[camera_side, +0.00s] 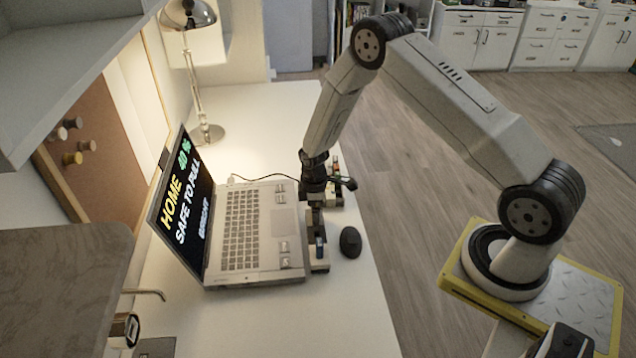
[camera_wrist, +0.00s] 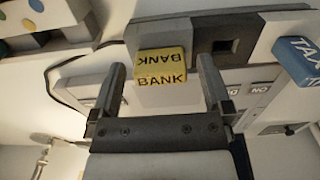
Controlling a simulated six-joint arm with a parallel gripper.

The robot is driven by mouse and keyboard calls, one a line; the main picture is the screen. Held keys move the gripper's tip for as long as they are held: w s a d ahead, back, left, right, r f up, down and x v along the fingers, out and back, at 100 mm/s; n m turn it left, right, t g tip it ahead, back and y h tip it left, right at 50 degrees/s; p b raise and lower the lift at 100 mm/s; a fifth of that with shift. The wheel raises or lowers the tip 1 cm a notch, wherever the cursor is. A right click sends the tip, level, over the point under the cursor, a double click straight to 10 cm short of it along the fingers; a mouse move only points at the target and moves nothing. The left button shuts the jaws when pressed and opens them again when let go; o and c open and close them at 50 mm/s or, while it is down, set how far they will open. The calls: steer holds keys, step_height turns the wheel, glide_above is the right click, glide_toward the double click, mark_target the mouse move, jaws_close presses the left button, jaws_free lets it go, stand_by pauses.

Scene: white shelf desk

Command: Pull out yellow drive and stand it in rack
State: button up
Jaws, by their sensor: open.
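The yellow drive (camera_wrist: 160,68), marked BANK, projects from a grey hub (camera_wrist: 255,35) in the wrist view. My gripper (camera_wrist: 163,82) is open, with one finger on each side of the yellow drive and visible gaps between. In the side view my gripper (camera_side: 318,190) is low over the laptop's right edge and hides the yellow drive. A blue drive (camera_wrist: 305,58), marked TAX, projects from the same hub to the right. A rack with coloured dots (camera_wrist: 35,18) shows at the wrist view's upper left; part of it shows behind my gripper in the side view (camera_side: 337,172).
The open laptop (camera_side: 250,262) stands left of the hub; its screen (camera_side: 188,200) reads HOME 40% SAFE TO PULL, with more text below. A black mouse (camera_side: 350,242) lies right of the hub. A lamp (camera_side: 203,130) stands behind. The front desk (camera_side: 300,325) is clear.

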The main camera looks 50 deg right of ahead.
steer(key=shift+f, duration=0.2)
stand_by(0.4)
steer(key=c, duration=1.2)
steer(key=shift+r, duration=0.2)
steer(key=shift+r, duration=0.75)
steer(key=s+r, duration=0.3)
steer(key=s, duration=0.1)
steer(key=s+a+r, duration=0.1)
steer(key=s+r, duration=0.3)
steer(key=s, duration=0.1)
steer(key=s+a+r, duration=0.1)
steer(key=s+r, duration=0.3)
steer(key=s, duration=0.1)
steer(key=shift+r, duration=0.1)
